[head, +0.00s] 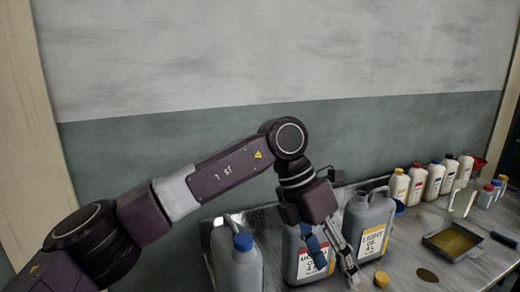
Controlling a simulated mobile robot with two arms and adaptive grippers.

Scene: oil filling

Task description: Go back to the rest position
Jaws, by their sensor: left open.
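My left gripper (336,266) hangs down at the end of my left arm, with its fingers apart. It is in front of a grey jug labelled medium oil (302,264), and the fingers partly cover its label. I cannot tell whether they touch it. A grey jug labelled light oil (367,222) stands upright just to the right, its mouth apparently uncapped. Another grey jug with a blue cap (247,270) stands to the left, cut off by the bottom edge. A yellow cap (381,279) lies on the table in front of the light oil jug. My right gripper is out of view.
A metal table (440,212) runs along the wall. Several small white bottles (417,185) with coloured caps stand at the back right. A shallow dark tray (428,241) with yellowish liquid sits at the right, near a dark round patch (427,275).

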